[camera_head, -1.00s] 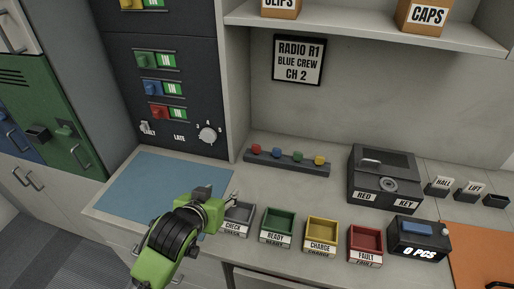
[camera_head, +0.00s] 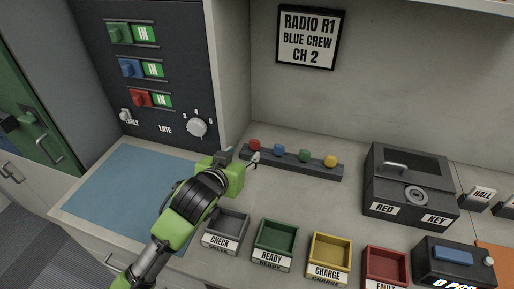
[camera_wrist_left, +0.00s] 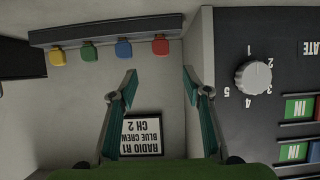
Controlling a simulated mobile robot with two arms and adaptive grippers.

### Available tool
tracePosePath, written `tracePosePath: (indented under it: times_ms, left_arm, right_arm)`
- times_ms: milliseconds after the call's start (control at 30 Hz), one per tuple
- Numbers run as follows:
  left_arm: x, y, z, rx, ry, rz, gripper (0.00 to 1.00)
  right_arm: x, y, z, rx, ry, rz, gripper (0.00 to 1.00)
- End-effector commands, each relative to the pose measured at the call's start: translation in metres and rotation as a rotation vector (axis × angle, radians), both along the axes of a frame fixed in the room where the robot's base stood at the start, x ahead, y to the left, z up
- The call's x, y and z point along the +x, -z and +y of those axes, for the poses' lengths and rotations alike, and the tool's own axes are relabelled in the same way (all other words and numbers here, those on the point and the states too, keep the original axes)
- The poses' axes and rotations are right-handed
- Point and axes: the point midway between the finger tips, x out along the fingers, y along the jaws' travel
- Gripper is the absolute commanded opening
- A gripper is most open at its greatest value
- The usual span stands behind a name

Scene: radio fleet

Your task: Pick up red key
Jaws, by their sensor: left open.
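The red key (camera_head: 254,145), seen as a small red knob, stands at the left end of a dark rack (camera_head: 310,173) on the counter. In the left wrist view, which is upside down, the red key (camera_wrist_left: 160,44) is ahead, roughly centred between the fingers. My left gripper (camera_head: 254,160) is open and empty, its fingertips just in front of the rack's left end. The fingers also show in the left wrist view (camera_wrist_left: 160,80), apart from the key. My right gripper is not in view.
Blue (camera_head: 278,149), green (camera_head: 304,155) and yellow (camera_head: 330,161) knobs share the rack. A dark box (camera_head: 410,172) labelled RED KEY stands to the right. Labelled trays, including a grey one (camera_head: 227,229), line the front. A dark panel wall rises left; a blue mat (camera_head: 120,185) lies clear.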

Motion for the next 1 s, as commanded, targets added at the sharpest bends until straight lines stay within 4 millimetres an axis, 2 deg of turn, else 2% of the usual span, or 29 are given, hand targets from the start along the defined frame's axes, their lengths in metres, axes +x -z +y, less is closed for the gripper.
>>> tracePosePath:
  times_ms: [33, 167, 400, 600, 867, 1000]
  left_arm:
    - [0.002, 0.005, -0.001, 0.000, 0.000, 0.000, 0.44]
    - [0.013, 0.009, -0.004, 0.000, -0.001, 0.000, 0.44]
    - [0.046, 0.026, -0.015, 0.002, 0.000, 0.001, 0.44]
    - [0.067, 0.037, -0.022, 0.000, 0.000, 0.000, 0.44]
    - [0.077, 0.042, -0.025, 0.000, 0.000, 0.000, 0.44]
    - [0.087, 0.049, -0.028, 0.001, 0.000, 0.002, 0.44]
  right_arm:
    - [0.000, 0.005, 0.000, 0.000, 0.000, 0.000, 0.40]
    - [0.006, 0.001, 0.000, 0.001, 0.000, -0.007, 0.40]
    - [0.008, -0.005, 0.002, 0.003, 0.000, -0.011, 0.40]
    - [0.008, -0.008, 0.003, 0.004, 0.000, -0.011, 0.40]
    - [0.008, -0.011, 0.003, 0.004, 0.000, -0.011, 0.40]
    - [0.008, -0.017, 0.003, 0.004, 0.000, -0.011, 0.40]
